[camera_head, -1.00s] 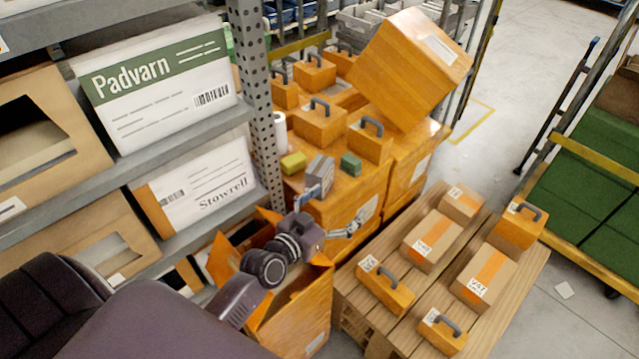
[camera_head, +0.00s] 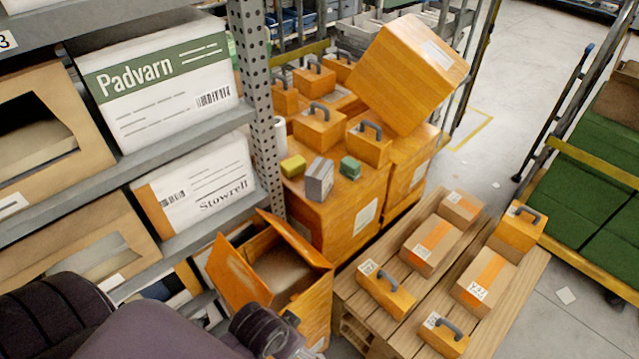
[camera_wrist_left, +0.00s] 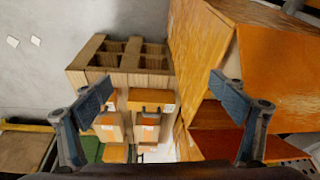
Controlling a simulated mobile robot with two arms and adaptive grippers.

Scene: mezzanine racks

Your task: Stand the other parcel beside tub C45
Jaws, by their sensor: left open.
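On the pallet (camera_head: 452,296) in the head view are three cardboard parcels with orange tape: a small far one (camera_head: 461,209), a middle one (camera_head: 431,247) and a near right one (camera_head: 485,282). Orange tubs with grey handles stand among them: a left one (camera_head: 386,291), a near one (camera_head: 443,337) and a far right one (camera_head: 519,230). Their label writing is too small to read surely. My left gripper (camera_wrist_left: 165,97) is open and empty in the left wrist view, with the pallet load beyond its fingers. In the head view only its wrist shows, low, by the open carton. My right gripper is out of view.
An open orange carton (camera_head: 310,254) stands left of the pallet, close to my left arm. Behind are large orange cartons (camera_head: 335,207) topped with tubs and a tilted box (camera_head: 410,72). A rack (camera_head: 259,105) closes the left side. The floor right of the pallet is largely clear.

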